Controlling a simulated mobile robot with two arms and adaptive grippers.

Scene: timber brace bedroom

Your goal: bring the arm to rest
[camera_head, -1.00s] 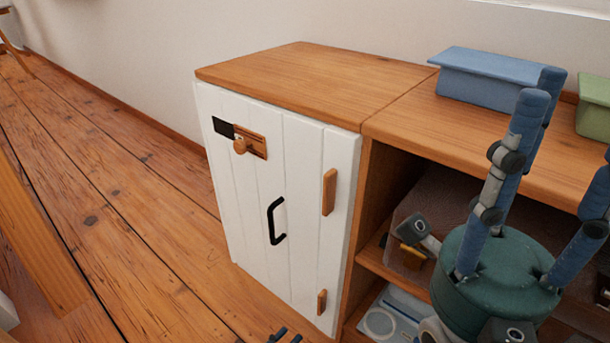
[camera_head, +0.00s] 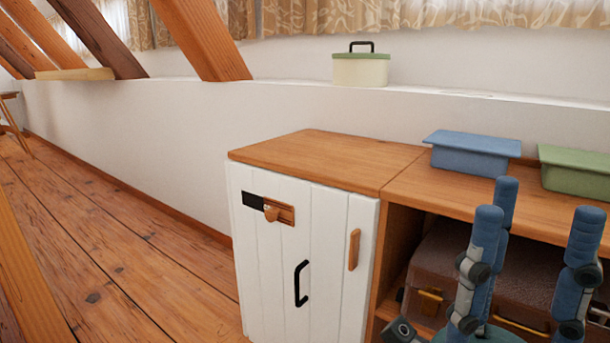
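My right gripper (camera_head: 538,212) is at the lower right of the head view. Its blue jointed fingers point up from a green palm, which is mostly cut off by the bottom edge. The fingers stand apart, with nothing between them, so it is open and empty. It is in front of the open shelf unit (camera_head: 460,195), hiding part of it. I cannot tell its distance from the shelf. My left gripper is out of view.
A white cabinet (camera_head: 328,240) with a black handle (camera_head: 300,283) is shut left of the shelf. A blue bin (camera_head: 472,160) and a green bin (camera_head: 575,178) stand on top. A brown case (camera_head: 522,270) lies inside the shelf. Wooden floor (camera_head: 130,250) at left is clear.

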